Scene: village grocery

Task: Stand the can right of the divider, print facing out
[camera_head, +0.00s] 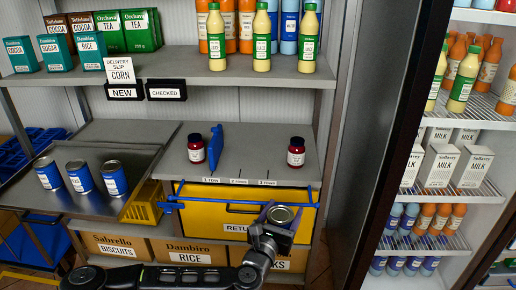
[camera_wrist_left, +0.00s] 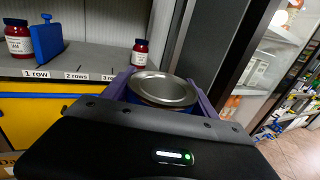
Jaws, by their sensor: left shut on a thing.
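My left gripper (camera_head: 279,224) is shut on a can (camera_head: 281,214), held upright in front of the yellow drawer, below and in front of the shelf's right part. In the left wrist view the can's silver top (camera_wrist_left: 163,89) sits between the purple fingers; its print is mostly hidden. The blue divider (camera_head: 215,149) stands on the shelf (camera_head: 250,157); it also shows in the left wrist view (camera_wrist_left: 46,40). One dark red jar (camera_head: 196,149) stands left of the divider and another jar (camera_head: 296,152) well to its right. My right gripper is not in view.
Shelf-edge labels (camera_head: 239,181) read 1, 2 and 3 rows. A blue bar (camera_head: 240,205) crosses the yellow drawer (camera_head: 225,220). Three blue cans (camera_head: 79,177) stand on a metal tray (camera_head: 135,164) at left. A dark fridge frame (camera_head: 385,130) rises at right. Shelf between divider and right jar is clear.

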